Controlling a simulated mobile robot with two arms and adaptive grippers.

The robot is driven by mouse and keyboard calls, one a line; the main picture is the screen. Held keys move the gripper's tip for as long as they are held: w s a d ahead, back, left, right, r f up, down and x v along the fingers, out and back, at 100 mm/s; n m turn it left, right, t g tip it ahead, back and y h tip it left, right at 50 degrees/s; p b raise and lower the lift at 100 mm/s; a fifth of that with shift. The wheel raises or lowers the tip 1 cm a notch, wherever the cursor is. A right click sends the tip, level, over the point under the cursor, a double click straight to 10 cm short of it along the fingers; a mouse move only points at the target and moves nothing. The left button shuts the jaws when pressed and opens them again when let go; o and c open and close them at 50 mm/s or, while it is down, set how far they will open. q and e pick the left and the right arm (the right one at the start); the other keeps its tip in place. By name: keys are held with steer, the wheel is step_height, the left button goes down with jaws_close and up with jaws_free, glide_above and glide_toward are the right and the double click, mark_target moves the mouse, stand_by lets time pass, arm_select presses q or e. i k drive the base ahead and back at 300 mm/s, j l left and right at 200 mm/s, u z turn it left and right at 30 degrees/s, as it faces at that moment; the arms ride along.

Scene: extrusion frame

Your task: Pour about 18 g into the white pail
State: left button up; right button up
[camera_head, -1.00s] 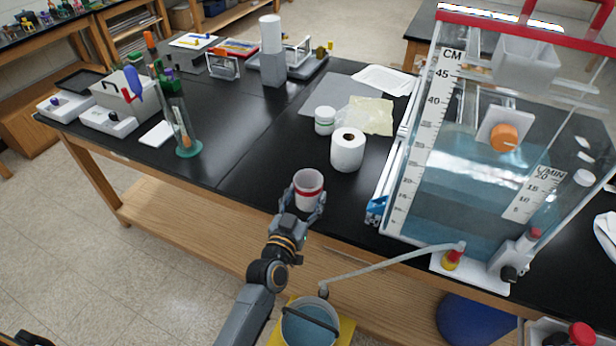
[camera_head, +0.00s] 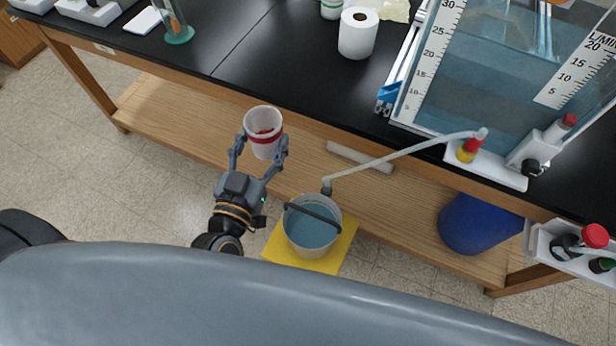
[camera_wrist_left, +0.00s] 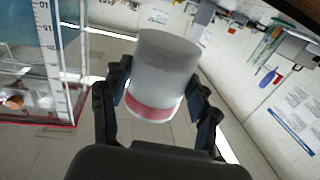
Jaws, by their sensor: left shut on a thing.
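A white cup with a red band (camera_head: 263,145) is held in my left gripper (camera_head: 261,148), its fingers shut around its sides. Some red contents show inside the open top. The cup is in front of the bench edge, up and left of the pail in the head view. In the left wrist view the same cup (camera_wrist_left: 162,75) fills the middle between the fingers. The white pail (camera_head: 296,245) has a dark handle across its top and bluish water inside. It stands on a yellow mat (camera_head: 347,240) on the floor. My right gripper is not in view.
A pale hose (camera_head: 400,156) runs from the water tank (camera_head: 480,80) to above the pail. A paper roll (camera_head: 357,35) stands on the black bench (camera_head: 240,70). A blue rounded object (camera_head: 475,225) sits beneath the bench at right. A wooden shelf (camera_head: 170,115) lies under the bench.

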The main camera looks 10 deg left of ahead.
mark_target(312, 222)
steer(key=k+z, duration=0.25)
steer(key=k, duration=0.85)
